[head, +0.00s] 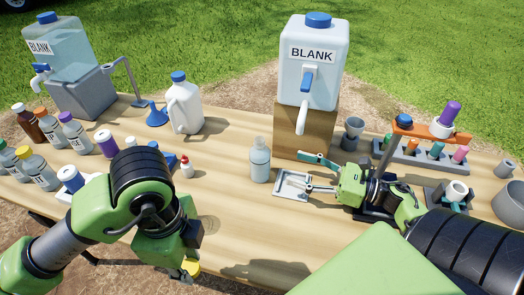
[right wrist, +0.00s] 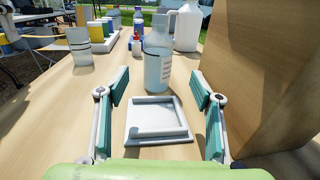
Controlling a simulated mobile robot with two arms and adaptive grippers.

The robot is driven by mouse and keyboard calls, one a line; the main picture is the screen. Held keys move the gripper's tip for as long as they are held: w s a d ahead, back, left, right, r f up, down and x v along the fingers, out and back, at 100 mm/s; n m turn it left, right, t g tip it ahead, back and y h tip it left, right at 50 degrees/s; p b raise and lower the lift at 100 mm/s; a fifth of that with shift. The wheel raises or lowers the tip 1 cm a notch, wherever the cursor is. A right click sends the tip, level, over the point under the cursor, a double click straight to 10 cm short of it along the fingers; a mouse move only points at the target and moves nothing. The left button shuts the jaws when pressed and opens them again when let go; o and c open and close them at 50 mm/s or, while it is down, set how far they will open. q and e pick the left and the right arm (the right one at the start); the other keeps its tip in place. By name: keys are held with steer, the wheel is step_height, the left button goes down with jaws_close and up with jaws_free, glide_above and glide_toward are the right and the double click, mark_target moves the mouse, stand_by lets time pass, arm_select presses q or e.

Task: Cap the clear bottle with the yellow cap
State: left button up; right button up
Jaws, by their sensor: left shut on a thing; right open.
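The clear bottle (head: 260,162) stands upright on the table, with no cap visible on its top. In the right wrist view the bottle (right wrist: 157,68) stands just beyond a square grey-white tray (right wrist: 134,134). My right gripper (head: 304,172) is open, over the tray with its fingers pointing at the bottle. The bottle is ahead of its fingers (right wrist: 158,78), which do not grip it. My left gripper (head: 187,262) points down near the table's front edge, shut on the yellow cap (head: 191,268). My left arm hides part of the grip.
A wooden block (head: 292,130) carrying a BLANK tank (head: 318,80) stands behind my right gripper. A white jug (head: 184,108), a small red-and-white bottle (head: 186,168) and several labelled bottles are to the left. A vial rack (head: 400,155) is at right. Bare table lies before the clear bottle.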

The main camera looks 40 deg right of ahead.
mark_target(269, 160)
arm_select(q)
steer(key=shift+s+a+r, duration=0.1)
steer(key=shift+s+a, duration=0.1)
steer(key=shift+s, duration=0.05)
arm_select(e)
steer(key=shift+s+a+r, duration=0.15)
steer(key=shift+s+a, duration=0.05)
steer(key=shift+a, duration=0.05)
arm_select(q)
steer(key=shift+w+r+p, duration=0.1)
steer(key=shift+r+p, duration=0.6)
steer(key=shift+p, duration=0.05)
arm_select(e)
steer(key=x, duration=0.5)
steer(key=shift+w+a, duration=0.15)
steer(key=shift+w, duration=0.25)
arm_select(q)
steer(key=shift+d, duration=0.1)
arm_select(e)
steer(key=shift+w+a, duration=0.25)
steer(key=shift+w, duration=0.15)
